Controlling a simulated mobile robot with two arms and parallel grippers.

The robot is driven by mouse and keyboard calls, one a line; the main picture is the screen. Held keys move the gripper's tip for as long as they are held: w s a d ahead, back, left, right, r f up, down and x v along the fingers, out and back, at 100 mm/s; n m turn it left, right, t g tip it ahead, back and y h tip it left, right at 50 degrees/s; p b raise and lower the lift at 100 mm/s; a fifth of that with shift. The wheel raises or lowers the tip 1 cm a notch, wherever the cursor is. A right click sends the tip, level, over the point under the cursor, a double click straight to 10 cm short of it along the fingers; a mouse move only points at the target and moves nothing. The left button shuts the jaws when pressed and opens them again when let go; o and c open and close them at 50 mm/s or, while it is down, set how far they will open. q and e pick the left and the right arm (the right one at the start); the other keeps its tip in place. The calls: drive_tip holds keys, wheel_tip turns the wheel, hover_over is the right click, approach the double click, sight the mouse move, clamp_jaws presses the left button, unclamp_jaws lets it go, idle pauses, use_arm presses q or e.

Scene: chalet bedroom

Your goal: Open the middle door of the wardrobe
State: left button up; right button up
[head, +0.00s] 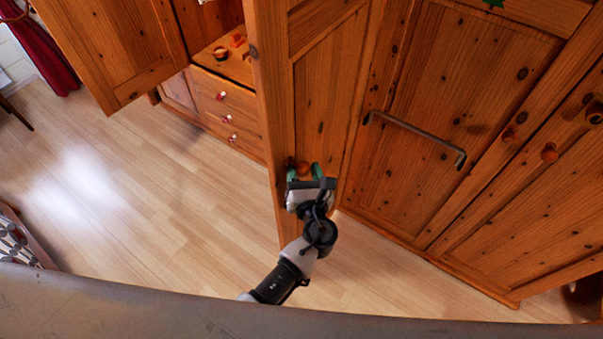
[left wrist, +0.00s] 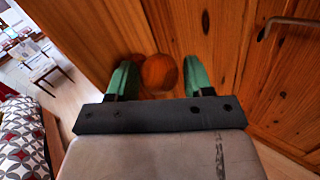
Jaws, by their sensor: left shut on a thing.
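The wardrobe's middle door (head: 328,90) is pine with a framed panel. My left gripper (head: 303,172) is shut on the knob, one green fingertip on each side. In the left wrist view the knob (left wrist: 159,72) shows as an orange-brown ball between the fingers of the gripper (left wrist: 158,80). My right gripper is not in view.
Another pine door (head: 120,45) stands open at upper left. Drawers (head: 228,112) with small knobs lie beyond the middle door. A metal bar handle (head: 415,135) and pine panels are at right. Wooden floor (head: 140,190) is clear at left. A patterned bed cover (left wrist: 25,140) shows in the wrist view.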

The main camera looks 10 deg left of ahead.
use_arm(q)
drive_tip(key=shift+w+d+r, duration=0.1)
drive_tip(key=shift+w+r, duration=0.15)
drive_tip(key=shift+r, duration=0.15)
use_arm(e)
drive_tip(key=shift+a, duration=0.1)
use_arm(q)
drive_tip(key=o, duration=0.9)
drive_tip(key=shift+c, duration=0.2)
drive_tip(key=shift+o, duration=1.2)
drive_tip(key=shift+w+f, duration=0.1)
drive_tip(key=shift+o, duration=0.2)
drive_tip(key=shift+w+d+f, duration=0.1)
drive_tip(key=shift+w+f, duration=0.05)
drive_tip(key=shift+f, duration=0.05)
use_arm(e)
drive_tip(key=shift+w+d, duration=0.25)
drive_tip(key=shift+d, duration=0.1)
use_arm(q)
drive_tip(key=shift+f, duration=0.15)
drive_tip(key=shift+s+f, duration=0.1)
drive_tip(key=shift+s, duration=0.5)
drive_tip(key=b+v, duration=0.2)
drive_tip(key=v, duration=0.7)
drive_tip(key=shift+s+b, duration=0.35)
drive_tip(key=shift+s, duration=0.05)
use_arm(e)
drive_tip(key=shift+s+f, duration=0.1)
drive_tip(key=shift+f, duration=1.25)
